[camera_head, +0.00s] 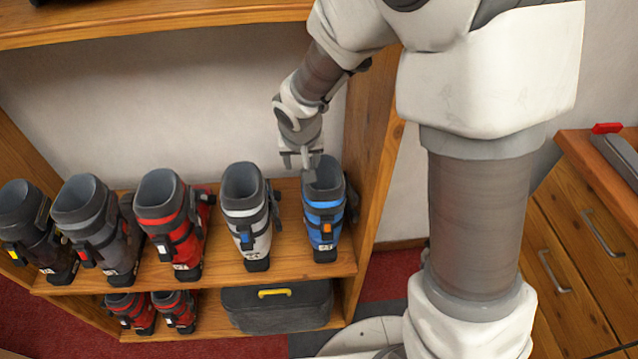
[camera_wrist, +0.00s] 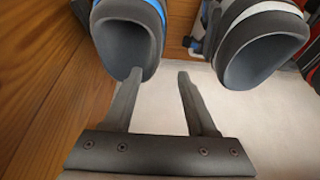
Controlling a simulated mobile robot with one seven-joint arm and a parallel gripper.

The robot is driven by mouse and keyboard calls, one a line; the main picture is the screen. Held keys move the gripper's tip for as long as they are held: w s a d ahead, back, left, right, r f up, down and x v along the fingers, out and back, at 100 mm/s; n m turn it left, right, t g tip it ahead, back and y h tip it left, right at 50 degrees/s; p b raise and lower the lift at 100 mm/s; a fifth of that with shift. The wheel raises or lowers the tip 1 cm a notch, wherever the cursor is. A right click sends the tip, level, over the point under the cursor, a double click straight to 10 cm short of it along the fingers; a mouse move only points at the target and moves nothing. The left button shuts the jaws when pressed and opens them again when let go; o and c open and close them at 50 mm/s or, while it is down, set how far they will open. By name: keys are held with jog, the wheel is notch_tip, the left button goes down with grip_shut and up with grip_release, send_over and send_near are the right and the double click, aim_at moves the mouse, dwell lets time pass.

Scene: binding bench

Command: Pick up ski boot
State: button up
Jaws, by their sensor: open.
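Several ski boots stand upright in a row on a wooden shelf (camera_head: 290,275). The blue boot (camera_head: 321,220) is at the right end, with a dark cuff and an orange buckle. A white boot (camera_head: 246,225) stands left of it, then a red boot (camera_head: 172,225), a grey boot (camera_head: 92,222) and a dark boot (camera_head: 25,225). My gripper (camera_head: 300,165) is open and empty at the blue boot's upper rim. In the wrist view my gripper (camera_wrist: 160,74) has one finger overlapping the opening of the blue boot (camera_wrist: 126,40). The other finger lies between it and the white boot (camera_wrist: 262,48). Contact cannot be told.
A wooden side panel (camera_head: 372,150) rises close to the right of the blue boot. The lower shelf holds a pair of red boots (camera_head: 155,310) and a dark case with a yellow handle (camera_head: 278,308). A wooden drawer unit (camera_head: 570,270) stands at the right.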

jog(key=shift+d+b+x, duration=0.15)
jog(key=shift+b+x, duration=0.05)
jog(key=shift+x, duration=1.35)
jog(key=shift+d+b+x, duration=0.15)
jog(key=shift+b+x, duration=0.05)
jog(key=shift+x, duration=1.3)
grip_shut()
jog(key=shift+a+r, duration=0.1)
